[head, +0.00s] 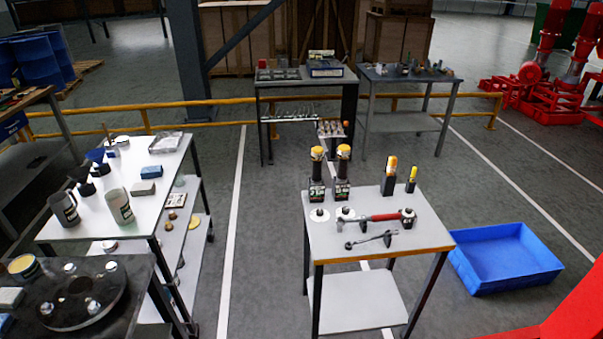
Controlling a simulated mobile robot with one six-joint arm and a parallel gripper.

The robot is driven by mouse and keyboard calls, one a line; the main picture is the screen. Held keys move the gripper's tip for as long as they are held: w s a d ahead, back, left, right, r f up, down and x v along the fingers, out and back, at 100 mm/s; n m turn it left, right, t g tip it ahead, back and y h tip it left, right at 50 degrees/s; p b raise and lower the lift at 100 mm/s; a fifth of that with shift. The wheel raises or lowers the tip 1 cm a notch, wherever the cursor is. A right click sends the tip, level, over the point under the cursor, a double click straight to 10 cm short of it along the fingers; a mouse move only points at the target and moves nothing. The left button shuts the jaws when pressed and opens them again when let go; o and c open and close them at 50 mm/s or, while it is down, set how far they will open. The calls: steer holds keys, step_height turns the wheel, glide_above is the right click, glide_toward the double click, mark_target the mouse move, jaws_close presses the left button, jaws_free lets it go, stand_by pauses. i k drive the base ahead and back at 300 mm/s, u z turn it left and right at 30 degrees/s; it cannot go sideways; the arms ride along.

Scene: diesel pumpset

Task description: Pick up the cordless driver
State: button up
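Two upright tools with yellow tops and dark, labelled lower bodies stand side by side at the back left of the small cart (430,236) in the head view: the left one (317,177) and the right one (343,174). I cannot tell for certain which of these is the cordless driver. My gripper is not in view.
A red-handled wrench (372,218) and a smaller dark wrench (370,239) lie on the cart's front half, near white discs (319,215). A blue bin (508,262) lies on the floor right of the cart. A white workbench (150,210) stands left, with open floor between.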

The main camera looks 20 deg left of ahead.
mark_target(344, 153)
steer(key=u, duration=0.7)
steer(key=k, duration=1)
steer(key=z, duration=0.05)
steer(key=i, duration=0.75)
steer(key=u, duration=0.05)
